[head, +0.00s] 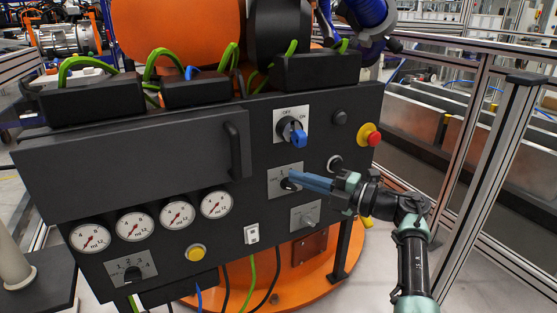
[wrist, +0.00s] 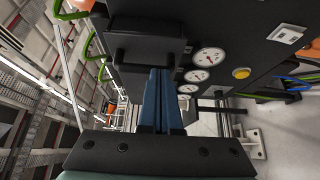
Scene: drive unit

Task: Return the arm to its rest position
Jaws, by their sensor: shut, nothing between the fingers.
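My arm reaches in from the lower right in the head view, bent at the elbow. My gripper (head: 294,178) has long blue fingers pointing left, in front of the black control panel (head: 130,165). The fingertips overlap a small switch plate (head: 278,184) with a dark knob; I cannot tell whether they touch it. In the wrist view the two blue fingers of my gripper (wrist: 163,74) lie side by side, closed together with nothing held. A dark block-like part (wrist: 148,42) shows just beyond the tips.
The panel carries a blue-handled rotary switch (head: 298,135), a red emergency button (head: 371,135), a black handle (head: 234,150), several round gauges (head: 178,214) and a yellow button (head: 195,253). A metal-framed fence (head: 497,150) stands right of my arm. Some floor is free between them.

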